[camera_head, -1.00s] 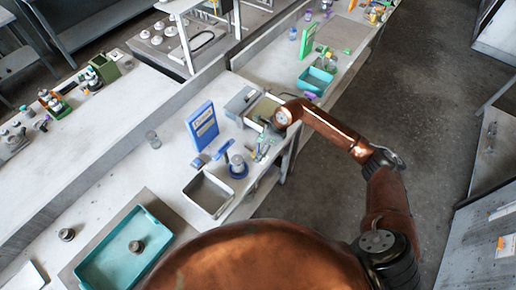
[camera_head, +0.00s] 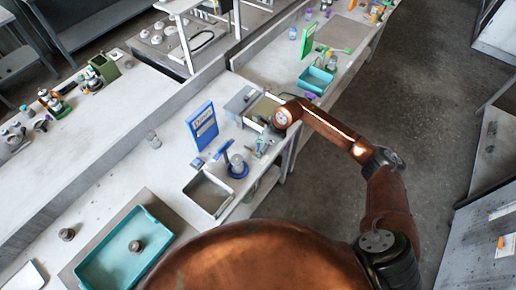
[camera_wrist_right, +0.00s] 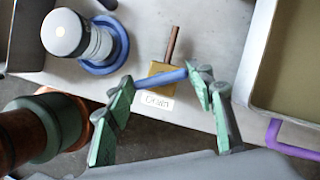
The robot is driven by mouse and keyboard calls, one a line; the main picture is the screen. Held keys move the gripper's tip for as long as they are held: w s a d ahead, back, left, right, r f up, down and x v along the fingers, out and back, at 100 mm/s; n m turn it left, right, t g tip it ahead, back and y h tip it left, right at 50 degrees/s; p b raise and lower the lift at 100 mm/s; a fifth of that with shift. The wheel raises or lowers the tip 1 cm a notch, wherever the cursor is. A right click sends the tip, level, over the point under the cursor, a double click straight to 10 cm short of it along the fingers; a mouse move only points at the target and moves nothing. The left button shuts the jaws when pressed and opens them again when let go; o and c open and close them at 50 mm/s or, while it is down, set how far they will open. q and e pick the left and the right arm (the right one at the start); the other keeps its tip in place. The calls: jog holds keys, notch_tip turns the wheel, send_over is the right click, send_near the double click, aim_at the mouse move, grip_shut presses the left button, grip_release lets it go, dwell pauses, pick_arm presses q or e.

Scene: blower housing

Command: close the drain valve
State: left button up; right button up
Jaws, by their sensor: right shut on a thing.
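The drain valve (camera_wrist_right: 163,68) shows in the right wrist view as a small brass body with a copper pipe above it and a white label reading DRAIN below. Its blue lever handle (camera_wrist_right: 160,81) lies nearly crosswise to the pipe, slightly tilted. My right gripper (camera_wrist_right: 161,84) has its green-padded fingers at the two ends of the handle and is shut on it. In the head view my right gripper (camera_head: 262,146) is small at the bench's front edge, and the valve cannot be made out clearly there. My left gripper is not in view.
A white-capped bottle in a blue ring stand (camera_wrist_right: 104,58) stands left of the valve. An open tray (camera_wrist_right: 256,70) is close on the right, with a purple handle (camera_wrist_right: 290,148) near it. A blue sign (camera_head: 202,126) and a grey bin (camera_head: 190,192) stand nearby on the bench.

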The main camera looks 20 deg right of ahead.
jog(key=shift+s+m, duration=0.1)
jog(key=shift+m, duration=0.2)
jog(key=m+t+p, duration=0.1)
jog(key=m, duration=0.1)
jog(key=shift+s+m+h, duration=0.1)
jog(key=shift+m+h, duration=0.2)
jog(key=shift+h, duration=0.1)
jog(key=shift+a+m+t+h, duration=0.1)
jog(key=shift+m+t+h, duration=0.2)
jog(key=shift+m, duration=0.8)
jog(key=shift+f, duration=0.1)
jog(key=o, duration=1.1)
jog(key=shift+c, duration=0.2)
jog(key=shift+o, duration=0.5)
